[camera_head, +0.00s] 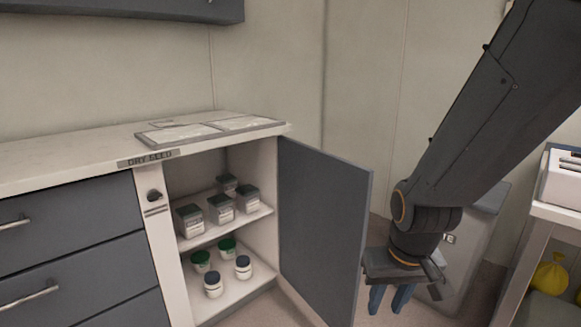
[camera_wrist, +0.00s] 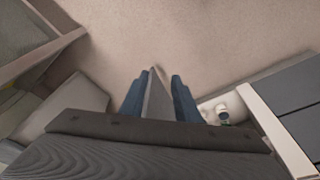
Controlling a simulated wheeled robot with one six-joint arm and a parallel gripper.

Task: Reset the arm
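My gripper (camera_head: 390,299) hangs at the end of my arm, pointing down, just right of the open cabinet door (camera_head: 325,225). Its two blue fingers are apart, and the wrist view also shows the gripper (camera_wrist: 158,98) open. A grey upright surface (camera_wrist: 156,97), seemingly the door, shows between the fingers in that view; I cannot tell whether they touch it. In the head view no object is in the grip. My arm (camera_head: 490,110) reaches down from the upper right.
Flat trays (camera_head: 210,130) lie on the counter. A grey bin (camera_head: 480,240) is behind my gripper. A bench with a yellow bag (camera_head: 550,273) is right.

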